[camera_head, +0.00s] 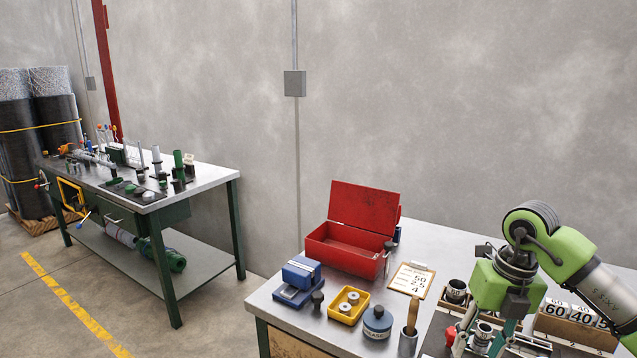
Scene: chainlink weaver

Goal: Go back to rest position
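My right arm comes in from the right, and its green gripper (483,343) points down over the front right of the near workbench (440,240). Its two fingers look spread apart. A small grey numbered cylinder (484,331) shows between or behind them, with no clear contact. The fingertips are close to the bottom edge of the picture and partly hard to make out. My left gripper is not in view.
The bench holds an open red toolbox (345,262), a blue box (301,270), a yellow tray (347,318), a blue round container (377,322), a clipboard (411,280) and a wooden number rack (570,332). A second workbench (210,182) stands left, with floor between.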

